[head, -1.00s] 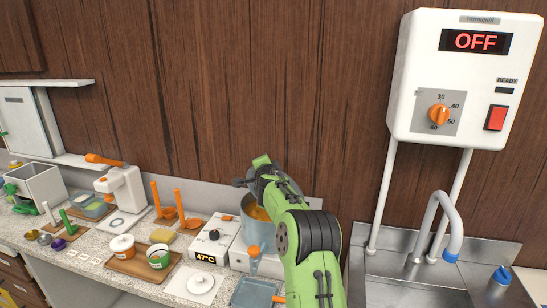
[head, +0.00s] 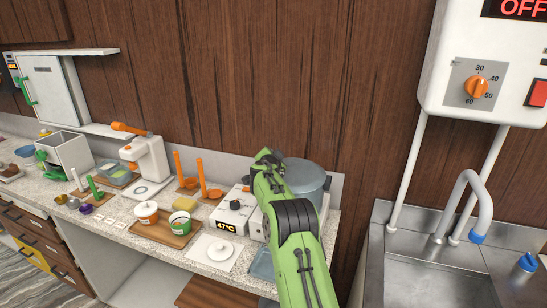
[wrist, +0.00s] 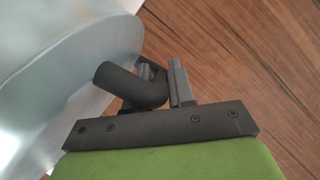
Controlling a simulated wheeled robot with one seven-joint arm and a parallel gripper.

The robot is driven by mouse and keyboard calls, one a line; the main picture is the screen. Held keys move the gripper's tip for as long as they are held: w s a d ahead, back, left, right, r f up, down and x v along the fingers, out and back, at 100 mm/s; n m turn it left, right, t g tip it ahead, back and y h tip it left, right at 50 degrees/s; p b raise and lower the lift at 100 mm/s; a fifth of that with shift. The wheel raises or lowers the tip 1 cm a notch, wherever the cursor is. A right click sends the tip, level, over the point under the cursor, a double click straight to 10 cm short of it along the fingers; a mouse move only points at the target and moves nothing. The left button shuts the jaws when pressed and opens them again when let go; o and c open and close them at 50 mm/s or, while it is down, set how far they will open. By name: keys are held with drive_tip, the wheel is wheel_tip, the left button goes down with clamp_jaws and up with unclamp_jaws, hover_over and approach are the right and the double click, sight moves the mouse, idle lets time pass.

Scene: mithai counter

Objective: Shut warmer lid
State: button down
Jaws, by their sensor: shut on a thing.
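The warmer is a blue-grey metal pot (head: 310,190) on a white base, just behind and right of my arm's end in the head view. Its top shows a flat grey lid (head: 305,167); I cannot tell if the lid sits fully down. In the wrist view my gripper (wrist: 160,88) is shut on a dark, curved handle (wrist: 125,85). The handle stands beside a large, smooth, silvery metal surface (wrist: 65,60) at the left. In the head view my green arm hides part of the pot, and the fingertips cannot be made out.
A white control box (head: 233,213) reading 47°C stands left of the pot. A white round lid (head: 220,250) and a wooden tray (head: 165,232) with two tubs lie on the counter. A sink (head: 440,265) is at right, and a wooden wall stands behind.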

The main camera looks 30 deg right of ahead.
drive_tip(key=shift+a+f, duration=0.1)
drive_tip(key=shift+f, duration=0.2)
drive_tip(key=c, duration=1.1)
unclamp_jaws()
drive_tip(key=shift+w, duration=0.1)
drive_tip(key=shift+o, duration=0.2)
drive_tip(key=b+v, duration=0.4)
drive_tip(key=v, duration=1.2)
drive_tip(key=shift+r, duration=0.15)
drive_tip(key=shift+w, duration=0.15)
